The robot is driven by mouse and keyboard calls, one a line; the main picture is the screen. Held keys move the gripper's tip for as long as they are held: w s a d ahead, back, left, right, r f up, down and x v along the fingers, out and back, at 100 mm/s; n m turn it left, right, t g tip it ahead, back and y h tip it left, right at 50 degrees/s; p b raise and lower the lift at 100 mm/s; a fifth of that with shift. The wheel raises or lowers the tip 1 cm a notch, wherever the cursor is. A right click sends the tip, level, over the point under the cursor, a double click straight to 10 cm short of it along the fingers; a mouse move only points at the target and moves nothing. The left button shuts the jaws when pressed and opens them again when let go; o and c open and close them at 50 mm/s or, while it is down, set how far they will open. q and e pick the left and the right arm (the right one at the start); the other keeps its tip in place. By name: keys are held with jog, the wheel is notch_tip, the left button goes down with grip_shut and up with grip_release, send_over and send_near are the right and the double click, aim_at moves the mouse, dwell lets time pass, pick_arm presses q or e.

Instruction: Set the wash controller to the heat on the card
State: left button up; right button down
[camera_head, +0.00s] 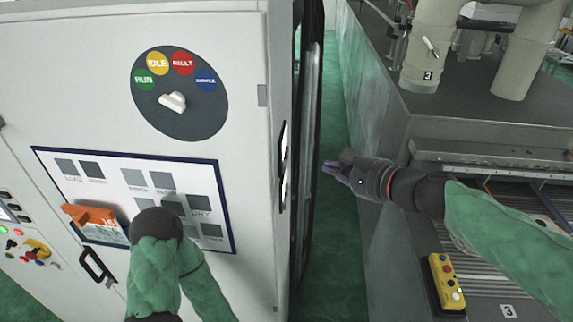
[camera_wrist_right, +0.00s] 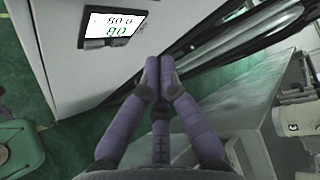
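The white control cabinet (camera_head: 235,50) fills the left of the head view. What looks like a card (camera_head: 103,231), pale with small unreadable print, sits under an orange piece on the cabinet's panel. A lit display (camera_wrist_right: 112,28) on the cabinet shows in the right wrist view, with digits like 8 and 0 in dark and green; I cannot read them surely. In the head view the display face is seen nearly edge-on. My right gripper (camera_head: 345,168) has purple fingers drawn together, empty, pointing at the cabinet side and apart from it. My left arm is before the panel; its gripper does not show.
A round dark dial (camera_head: 205,115) with a white knob and coloured labels is on the cabinet front. A black handle (camera_head: 97,265) is below. Green floor lies between.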

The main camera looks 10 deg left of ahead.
jog(key=a, duration=0.6)
jog(key=shift+a, duration=0.3)
jog(key=shift+a, duration=0.1)
dwell(1.2)
jog(key=shift+a, duration=0.35)
jog(key=shift+a, duration=0.3)
dwell(0.7)
jog(key=shift+d, duration=0.75)
jog(key=shift+d, duration=0.1)
jog(key=shift+d+b, duration=0.45)
jog(key=shift+d, duration=1.95)
